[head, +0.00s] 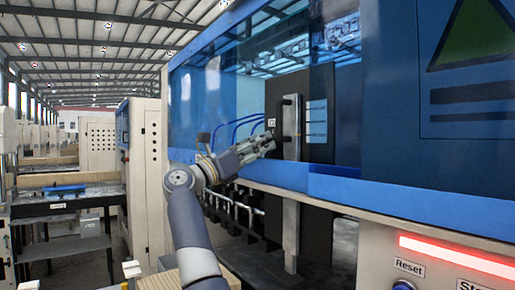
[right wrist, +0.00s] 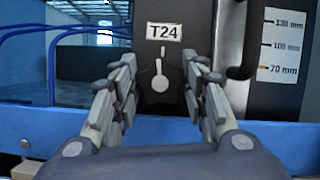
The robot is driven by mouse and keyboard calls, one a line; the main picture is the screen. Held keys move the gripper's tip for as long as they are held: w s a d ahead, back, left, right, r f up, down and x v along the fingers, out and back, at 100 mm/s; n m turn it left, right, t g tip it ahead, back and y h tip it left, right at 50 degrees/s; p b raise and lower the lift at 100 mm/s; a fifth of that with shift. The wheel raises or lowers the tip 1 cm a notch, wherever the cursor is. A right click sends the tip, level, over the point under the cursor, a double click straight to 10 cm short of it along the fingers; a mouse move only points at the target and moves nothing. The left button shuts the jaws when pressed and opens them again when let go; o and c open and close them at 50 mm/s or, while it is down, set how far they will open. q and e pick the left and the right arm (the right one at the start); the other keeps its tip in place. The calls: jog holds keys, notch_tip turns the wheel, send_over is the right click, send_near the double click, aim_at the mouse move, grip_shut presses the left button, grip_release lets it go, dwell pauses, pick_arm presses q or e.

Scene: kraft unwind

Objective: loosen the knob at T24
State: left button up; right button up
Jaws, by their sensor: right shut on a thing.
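The T24 label (right wrist: 164,31) is a white plate on a dark panel, and it also shows small in the head view (head: 271,122). Below it is a dark knob (right wrist: 161,92) with a white pointer that stands upright, in line with a short white mark above it. My right gripper (right wrist: 160,90) has one finger on each side of the knob and is shut on it. In the head view my right gripper (head: 268,145) reaches into the machine opening, and its fingers hide the knob. My left gripper is in neither view.
A scale plate (right wrist: 283,45) marked 130, 100 and 70 mm is right of the knob, with a yellow mark by 70 mm. Blue hoses (head: 238,128) run left of the panel. A blue ledge (head: 350,185) lies below. A Reset label (head: 408,267) and red light bar (head: 455,256) are lower right.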

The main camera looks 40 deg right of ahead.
jog(key=shift+r, duration=0.1)
jog(key=o, duration=1.1)
jog(key=shift+c, duration=0.2)
jog(key=v, duration=1.2)
jog(key=shift+w, duration=0.1)
